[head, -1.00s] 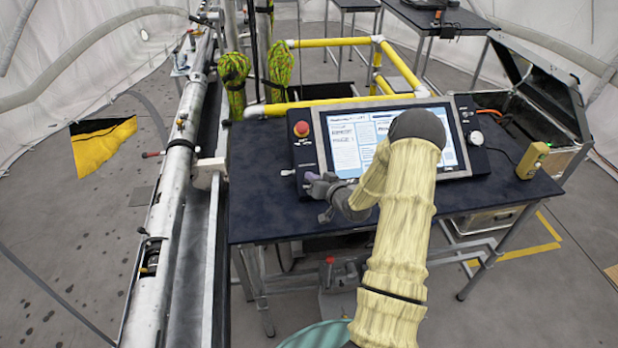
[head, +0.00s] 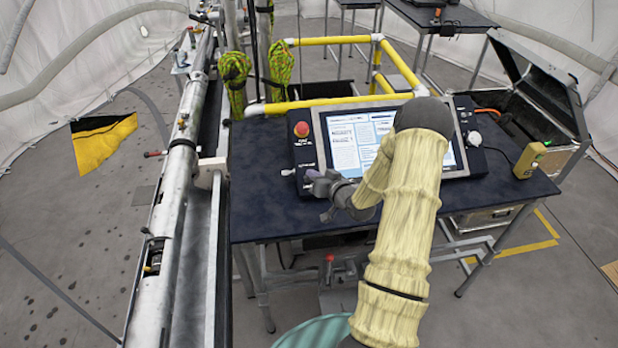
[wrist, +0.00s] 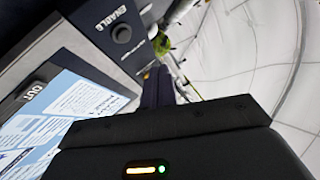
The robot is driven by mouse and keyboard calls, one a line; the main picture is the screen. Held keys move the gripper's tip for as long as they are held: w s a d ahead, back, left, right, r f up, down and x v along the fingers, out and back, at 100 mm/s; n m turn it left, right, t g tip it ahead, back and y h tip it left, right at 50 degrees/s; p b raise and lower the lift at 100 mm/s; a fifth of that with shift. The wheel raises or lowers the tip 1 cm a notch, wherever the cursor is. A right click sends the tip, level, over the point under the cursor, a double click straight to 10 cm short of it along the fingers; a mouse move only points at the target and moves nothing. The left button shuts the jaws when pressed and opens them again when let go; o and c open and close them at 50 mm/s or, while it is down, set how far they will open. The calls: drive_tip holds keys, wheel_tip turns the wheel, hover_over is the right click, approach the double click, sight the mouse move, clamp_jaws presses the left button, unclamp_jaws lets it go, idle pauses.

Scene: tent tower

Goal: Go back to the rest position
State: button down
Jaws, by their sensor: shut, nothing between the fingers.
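My gripper (head: 314,177) is at the front left corner of the control console (head: 304,150), above the dark table (head: 270,215). Its fingers are shut and hold nothing. My arm in its pale yellow sleeve reaches up from the bottom of the head view and bends left over the table, hiding the right part of the lit screen (head: 345,140). In the wrist view the purple-dark fingers (wrist: 158,88) point toward the console edge, near a black knob (wrist: 122,34) beside the word ENABLE. I cannot tell if they touch the console.
A red button (head: 301,129) tops the console's left end. A yellow handheld device (head: 531,160) stands at the table's right. An open black case (head: 545,100) is beyond it. A long metal pipe rig (head: 172,200) runs along the left. Yellow rails (head: 330,42) stand behind.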

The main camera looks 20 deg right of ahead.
idle(0.4)
drive_tip(key=s+a+r+n+g+b, duration=0.1)
drive_tip(key=s+a+r+g, duration=0.2)
drive_tip(key=s+a, duration=0.3)
drive_tip(key=s+a+r+n+g+h+b, duration=0.1)
drive_tip(key=s+a+r+g, duration=0.2)
drive_tip(key=s, duration=0.7)
drive_tip(key=s+a+r+n+g+h+b, duration=0.1)
drive_tip(key=s+a+r+g, duration=0.2)
drive_tip(key=s+a+g, duration=0.3)
drive_tip(key=s+a, duration=0.2)
drive_tip(key=s, duration=0.1)
drive_tip(key=shift+a, duration=0.4)
drive_tip(key=shift+w+r, duration=0.1)
